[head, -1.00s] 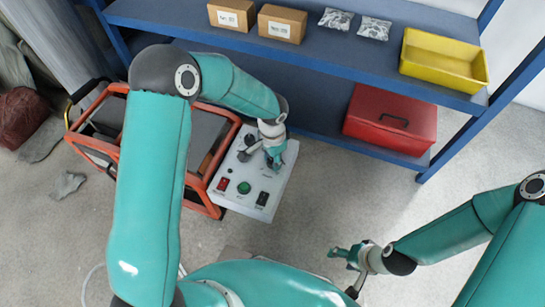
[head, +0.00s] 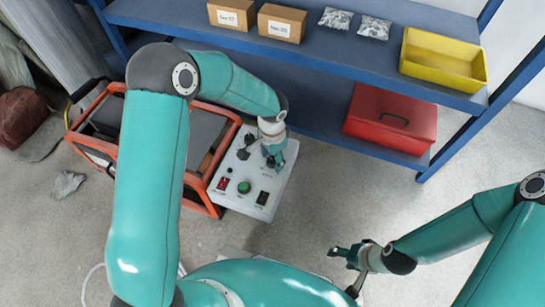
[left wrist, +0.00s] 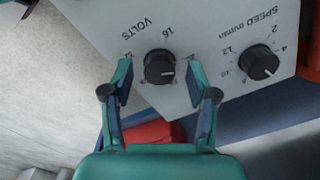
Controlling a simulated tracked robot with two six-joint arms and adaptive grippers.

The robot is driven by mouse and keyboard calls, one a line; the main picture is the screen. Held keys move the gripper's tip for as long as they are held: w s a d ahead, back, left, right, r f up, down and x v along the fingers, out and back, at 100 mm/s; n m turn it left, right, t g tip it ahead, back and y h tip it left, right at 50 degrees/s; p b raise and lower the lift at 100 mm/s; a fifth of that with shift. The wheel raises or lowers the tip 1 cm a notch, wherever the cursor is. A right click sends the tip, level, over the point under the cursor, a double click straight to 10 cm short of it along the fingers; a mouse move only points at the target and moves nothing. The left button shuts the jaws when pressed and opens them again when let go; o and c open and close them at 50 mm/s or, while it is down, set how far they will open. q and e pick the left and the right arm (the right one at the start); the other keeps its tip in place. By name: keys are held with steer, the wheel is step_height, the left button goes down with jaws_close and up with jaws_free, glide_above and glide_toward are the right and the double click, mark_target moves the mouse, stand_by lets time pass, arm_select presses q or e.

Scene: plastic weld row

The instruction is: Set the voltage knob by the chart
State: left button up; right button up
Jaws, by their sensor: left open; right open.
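The volts knob (left wrist: 159,67) is black and round, with a white pointer mark toward the right of the left wrist view. It is on the white control panel (head: 233,200), below a printed 16 and the word VOLTS, both upside down. My left gripper (left wrist: 160,80) is open, with one finger on each side of the knob and visible gaps to it. In the head view this gripper (head: 273,156) is over the panel's right part and hides the knob. My right gripper (head: 345,252) is open and empty, low over the floor. No chart is readable in these frames.
The panel has a green button (head: 244,187), a red switch (head: 223,182) and a black switch (head: 262,198). A blue shelf (head: 350,60) with a red toolbox (head: 390,118) stands behind.

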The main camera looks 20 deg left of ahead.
mark_target(272, 160)
arm_select(q)
step_height(272, 160, up, 11)
steer(key=shift+r, duration=0.15)
stand_by(0.7)
